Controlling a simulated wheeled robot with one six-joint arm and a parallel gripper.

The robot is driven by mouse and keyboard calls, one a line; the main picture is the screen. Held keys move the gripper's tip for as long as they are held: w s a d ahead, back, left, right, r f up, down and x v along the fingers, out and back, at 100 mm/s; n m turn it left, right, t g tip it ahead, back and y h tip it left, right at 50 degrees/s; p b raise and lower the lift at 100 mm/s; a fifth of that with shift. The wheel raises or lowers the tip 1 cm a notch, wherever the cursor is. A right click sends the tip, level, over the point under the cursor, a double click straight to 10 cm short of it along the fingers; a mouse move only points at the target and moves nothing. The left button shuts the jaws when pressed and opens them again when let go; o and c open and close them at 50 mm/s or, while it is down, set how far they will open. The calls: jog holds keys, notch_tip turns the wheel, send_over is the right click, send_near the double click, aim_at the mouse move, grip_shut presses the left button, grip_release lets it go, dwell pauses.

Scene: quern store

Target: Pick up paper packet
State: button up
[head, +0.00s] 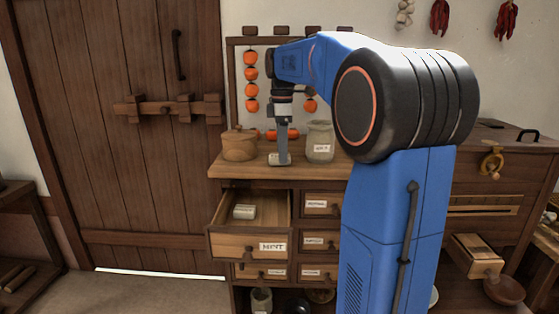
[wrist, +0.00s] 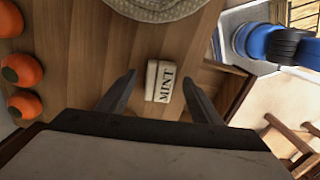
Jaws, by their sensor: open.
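The paper packet (wrist: 159,82) is small, pale and marked MINT. In the wrist view it lies on the wooden counter top, in line with the gap between my fingers. My gripper (wrist: 158,90) is open and empty, one finger on each side of the packet in the picture; I see no contact. In the head view my gripper (head: 282,140) points down over the counter, and a small pale block, seemingly the packet (head: 278,160), shows at its lower end. An open drawer (head: 235,246) labelled MINT juts out below and holds a pale object (head: 244,211).
A lidded brown pot (head: 239,145) stands left of my gripper and a labelled jar (head: 320,142) stands right. Orange fruits (head: 251,80) hang on strings behind; others lie on the counter. Shut labelled drawers (head: 319,241) are beside the open one.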

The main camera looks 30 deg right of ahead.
jog(key=shift+f, duration=0.5)
jog(key=c, duration=1.1)
jog(key=shift+c, duration=0.2)
